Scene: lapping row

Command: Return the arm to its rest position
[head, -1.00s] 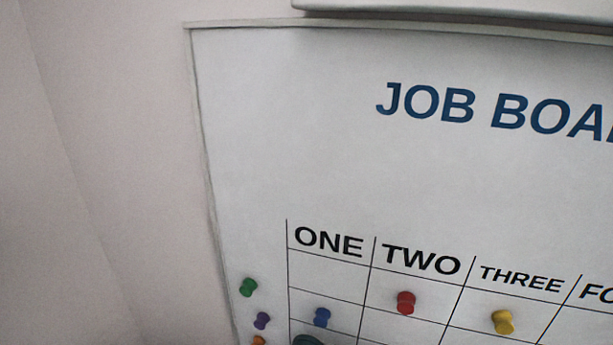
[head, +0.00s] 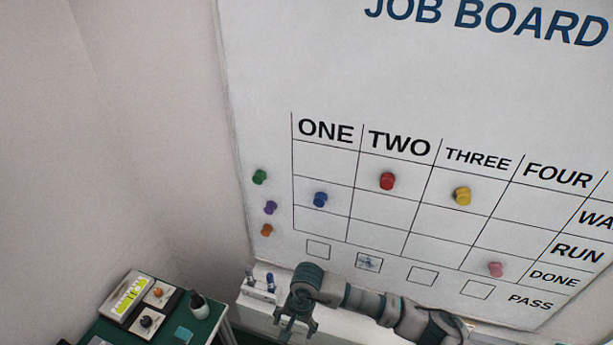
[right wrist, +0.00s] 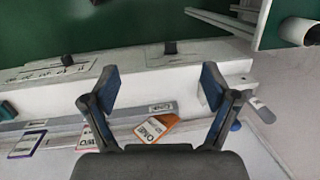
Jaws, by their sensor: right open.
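My right gripper (head: 297,330) hangs below the lower left edge of the job board (head: 330,60), in front of the white ledge under it. Its arm comes in from the right. In the right wrist view the gripper (right wrist: 160,85) is open, with its two fingers wide apart and nothing between them. Beyond the fingers is the white ledge (right wrist: 135,65), with cards lying nearer the gripper, one of them orange (right wrist: 157,128). My left gripper is in neither view.
Coloured pins sit on the board, among them a red pin (head: 387,181) and a yellow pin (head: 462,196). Bare wall fills the left.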

